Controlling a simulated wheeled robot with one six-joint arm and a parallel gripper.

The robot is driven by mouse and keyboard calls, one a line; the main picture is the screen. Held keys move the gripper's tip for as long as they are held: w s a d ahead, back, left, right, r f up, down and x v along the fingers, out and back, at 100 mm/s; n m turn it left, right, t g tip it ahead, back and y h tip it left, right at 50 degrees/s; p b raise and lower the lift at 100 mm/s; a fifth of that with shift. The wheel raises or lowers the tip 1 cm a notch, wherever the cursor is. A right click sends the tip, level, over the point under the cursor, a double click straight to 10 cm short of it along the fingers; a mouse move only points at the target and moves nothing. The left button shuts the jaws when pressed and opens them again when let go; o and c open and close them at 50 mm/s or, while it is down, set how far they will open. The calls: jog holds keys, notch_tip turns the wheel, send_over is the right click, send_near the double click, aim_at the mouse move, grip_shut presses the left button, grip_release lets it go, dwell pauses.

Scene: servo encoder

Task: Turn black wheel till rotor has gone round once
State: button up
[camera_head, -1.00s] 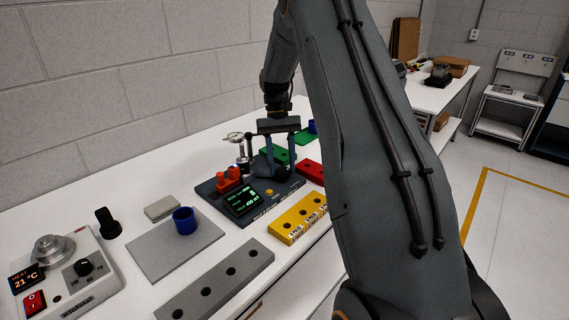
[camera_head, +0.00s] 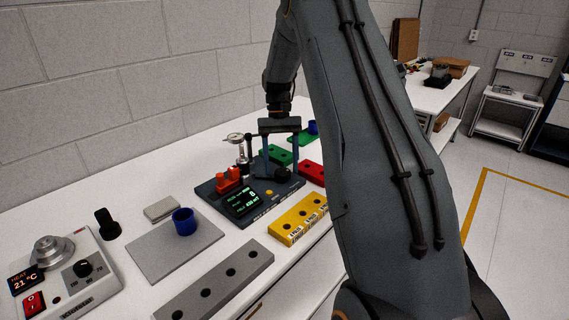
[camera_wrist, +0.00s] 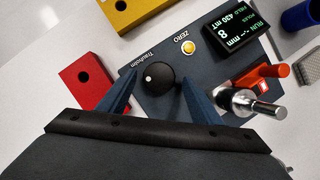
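The black wheel (camera_wrist: 160,79) with a white dot near its left edge sits on the dark instrument base (camera_wrist: 205,55); it shows in the head view (camera_head: 283,173) too. My gripper (camera_wrist: 159,75) is open, with one blue finger on each side of the wheel and narrow gaps between them. In the head view my gripper (camera_head: 281,158) stands above the base, over the wheel. The display (camera_wrist: 228,27) is lit green and shows "430 mT" and a large digit that looks like 8. I cannot make out the rotor for certain.
On the base are a yellow ZERO button (camera_wrist: 188,47), orange parts (camera_wrist: 262,77) and a silver post (camera_wrist: 252,104). Red (camera_wrist: 88,82) and yellow (camera_head: 299,220) blocks lie near. A blue cup (camera_head: 185,221) stands on a grey plate.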

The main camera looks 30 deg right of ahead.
jog(key=shift+w+d+r, duration=0.1)
jog(key=shift+r, duration=0.2)
jog(key=a+b+v, duration=0.1)
jog(key=b+v, duration=0.1)
jog(key=v, duration=0.5)
jog(key=shift+d, duration=0.4)
jog(key=shift+r, duration=0.1)
